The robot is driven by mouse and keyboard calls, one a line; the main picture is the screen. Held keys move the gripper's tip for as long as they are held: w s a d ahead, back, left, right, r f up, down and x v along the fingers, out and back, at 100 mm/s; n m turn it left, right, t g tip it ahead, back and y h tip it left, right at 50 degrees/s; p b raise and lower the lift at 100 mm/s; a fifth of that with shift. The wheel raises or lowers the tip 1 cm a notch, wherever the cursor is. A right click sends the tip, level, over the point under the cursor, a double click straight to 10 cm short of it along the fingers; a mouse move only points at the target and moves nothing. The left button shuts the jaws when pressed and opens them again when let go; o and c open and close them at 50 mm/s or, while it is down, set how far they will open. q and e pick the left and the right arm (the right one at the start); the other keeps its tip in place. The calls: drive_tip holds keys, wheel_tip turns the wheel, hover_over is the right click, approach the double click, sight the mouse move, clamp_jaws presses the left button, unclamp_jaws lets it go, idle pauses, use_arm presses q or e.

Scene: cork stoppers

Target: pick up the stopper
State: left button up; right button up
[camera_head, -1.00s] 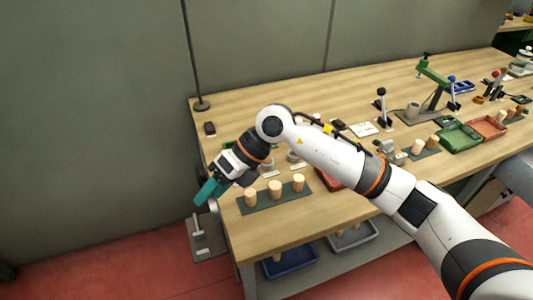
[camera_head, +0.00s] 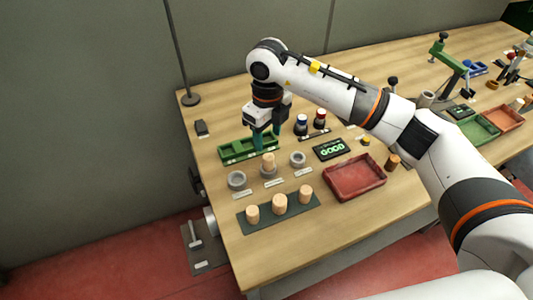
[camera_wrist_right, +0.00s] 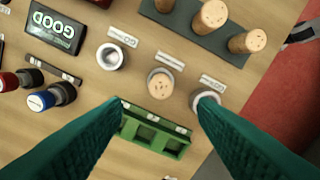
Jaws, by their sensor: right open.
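One cork stopper (camera_head: 268,160) stands in the middle of three grey rings; in the right wrist view this stopper (camera_wrist_right: 161,84) shows from above between my fingers, beyond their tips. Three more stoppers (camera_head: 252,214) (camera_head: 279,203) (camera_head: 305,194) stand on a dark mat (camera_head: 265,221); they also show at the top of the wrist view (camera_wrist_right: 210,16). My right gripper (camera_head: 266,139) is open and empty, pointing down just behind the ringed stopper, by the green tray. Its teal fingers are apart in the wrist view (camera_wrist_right: 161,106). My left gripper is not in view.
The empty rings (camera_head: 236,180) (camera_head: 298,159) flank the stopper closely. A green compartment tray (camera_head: 235,152) lies behind. A display reading GOOD (camera_head: 329,150) and a red tray (camera_head: 356,180) are to the right. Red and blue-topped items (camera_head: 301,124) stand behind.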

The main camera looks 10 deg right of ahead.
sight(268, 157)
drive_tip(key=f, duration=0.2)
drive_tip(key=f+p, duration=0.1)
drive_tip(key=shift+s+f, duration=0.3)
drive_tip(key=shift+f, duration=0.4)
wheel_tip(268, 157, down, 5)
drive_tip(key=shift+w+r+p, duration=0.1)
drive_tip(key=shift+p, duration=1.05)
drive_tip(key=shift+f, duration=0.2)
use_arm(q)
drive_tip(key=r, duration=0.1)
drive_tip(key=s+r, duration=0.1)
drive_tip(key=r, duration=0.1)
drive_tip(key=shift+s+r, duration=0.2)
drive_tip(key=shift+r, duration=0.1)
use_arm(e)
drive_tip(key=shift+c, duration=1.1)
drive_tip(key=c, duration=0.9)
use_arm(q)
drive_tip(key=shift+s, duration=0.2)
